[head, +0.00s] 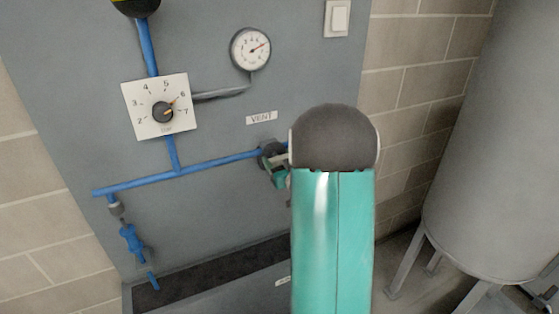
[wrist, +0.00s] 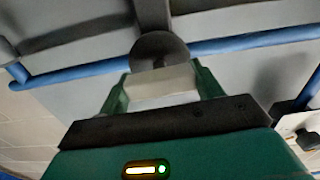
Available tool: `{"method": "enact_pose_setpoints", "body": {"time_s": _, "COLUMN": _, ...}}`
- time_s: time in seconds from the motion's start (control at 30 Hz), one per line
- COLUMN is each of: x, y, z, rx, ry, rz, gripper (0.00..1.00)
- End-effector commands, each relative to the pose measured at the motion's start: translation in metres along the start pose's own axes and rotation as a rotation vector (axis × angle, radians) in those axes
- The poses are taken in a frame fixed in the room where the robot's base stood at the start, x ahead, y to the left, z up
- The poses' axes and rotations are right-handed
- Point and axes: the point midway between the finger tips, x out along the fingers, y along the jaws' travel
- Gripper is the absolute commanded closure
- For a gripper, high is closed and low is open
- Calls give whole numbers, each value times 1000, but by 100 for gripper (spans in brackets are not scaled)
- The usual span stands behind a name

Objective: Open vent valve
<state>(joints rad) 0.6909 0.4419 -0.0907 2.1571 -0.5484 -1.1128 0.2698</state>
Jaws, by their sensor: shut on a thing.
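The vent valve (head: 268,151) is a dark, round fitting at the right end of the blue horizontal pipe, below the VENT label (head: 261,117). In the wrist view its dark round body (wrist: 160,47) stands just beyond my fingertips, in front of the blue pipe. My gripper (wrist: 162,84) is shut on the valve's handle; a pale block shows between the two green fingers. In the head view my gripper (head: 279,174) is at the valve, partly hidden by my teal arm. The handle's angle cannot be made out.
A dial plate (head: 143,116) numbered 2 to 7 has its pointer near 6. A round gauge (head: 250,49) and a light switch (head: 338,18) are on the wall. A blue fitting (head: 131,243) hangs lower left. A grey tank (head: 500,150) on legs stands right.

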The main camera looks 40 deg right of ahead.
Motion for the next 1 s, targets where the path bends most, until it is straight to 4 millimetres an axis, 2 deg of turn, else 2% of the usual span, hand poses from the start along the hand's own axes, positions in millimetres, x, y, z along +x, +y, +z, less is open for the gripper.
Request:
{"method": "enact_pose_setpoints", "body": {"time_s": 0.37, "x": 0, "y": -2, "z": 0, "rx": -235, "ry": 0, "rz": -2, "gripper": 57}}
{"method": "enact_pose_setpoints", "body": {"time_s": 1.0, "x": 0, "y": -3, "z": 1, "rx": -841, "ry": 1, "rz": -2, "gripper": 57}}
